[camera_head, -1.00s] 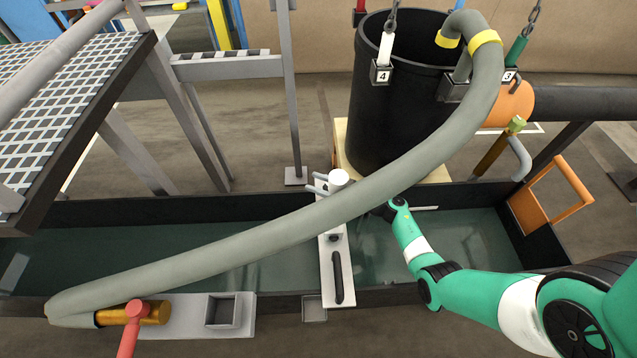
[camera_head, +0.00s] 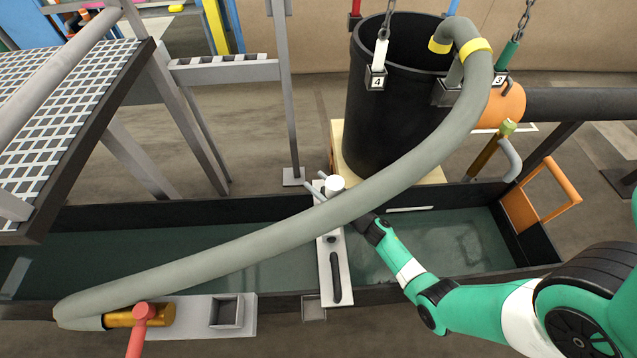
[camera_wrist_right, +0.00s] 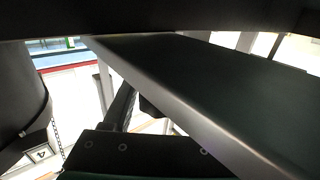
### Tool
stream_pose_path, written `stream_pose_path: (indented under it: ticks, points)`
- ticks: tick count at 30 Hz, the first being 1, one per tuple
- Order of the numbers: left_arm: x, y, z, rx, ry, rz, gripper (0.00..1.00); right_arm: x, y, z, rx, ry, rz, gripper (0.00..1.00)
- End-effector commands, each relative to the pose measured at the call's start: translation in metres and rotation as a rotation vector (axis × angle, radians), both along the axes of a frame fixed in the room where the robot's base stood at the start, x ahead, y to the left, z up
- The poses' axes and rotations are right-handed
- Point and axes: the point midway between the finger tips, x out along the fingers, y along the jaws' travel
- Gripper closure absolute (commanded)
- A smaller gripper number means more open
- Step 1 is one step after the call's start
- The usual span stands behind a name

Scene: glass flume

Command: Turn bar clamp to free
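A pale bar plate (camera_head: 342,268) lies across the flume, with a dark slot at its near end. My left gripper is not seen.
The thick hose arches from the black tub (camera_head: 395,110) to a brass fitting (camera_head: 150,315) with a red handle (camera_head: 142,322) at the near left. An orange frame (camera_head: 560,190) stands at the flume's right end. The tub's number 4 tag (camera_wrist_right: 41,154) shows in the wrist view.

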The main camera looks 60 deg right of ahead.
Motion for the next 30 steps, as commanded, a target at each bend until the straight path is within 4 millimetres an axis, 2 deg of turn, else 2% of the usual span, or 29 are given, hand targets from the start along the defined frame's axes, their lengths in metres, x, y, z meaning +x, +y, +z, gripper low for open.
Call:
stream_pose_path:
  ticks: [1,3,11,14,20,28,30]
  points:
    - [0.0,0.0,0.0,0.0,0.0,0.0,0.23,0.0,0.0,0.0,0.0,0.0,0.0,0.31]
    - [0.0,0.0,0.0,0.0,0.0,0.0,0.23,0.0,0.0,0.0,0.0,0.0,0.0,0.23]
    - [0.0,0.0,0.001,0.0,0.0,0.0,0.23,0.0,0.0,0.001,0.0,0.0,0.001,0.23]
    - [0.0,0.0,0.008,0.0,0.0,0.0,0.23,0.0,0.0,0.008,0.0,0.0,0.001,0.23]
    - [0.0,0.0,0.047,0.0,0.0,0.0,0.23,0.0,0.0,0.045,0.001,0.0,0.0,0.23]
    - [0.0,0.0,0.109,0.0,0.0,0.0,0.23,-0.036,0.039,0.104,0.001,0.002,0.002,0.23]
    - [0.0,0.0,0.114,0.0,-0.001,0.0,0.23,-0.049,0.053,0.106,0.004,0.004,0.002,0.23]
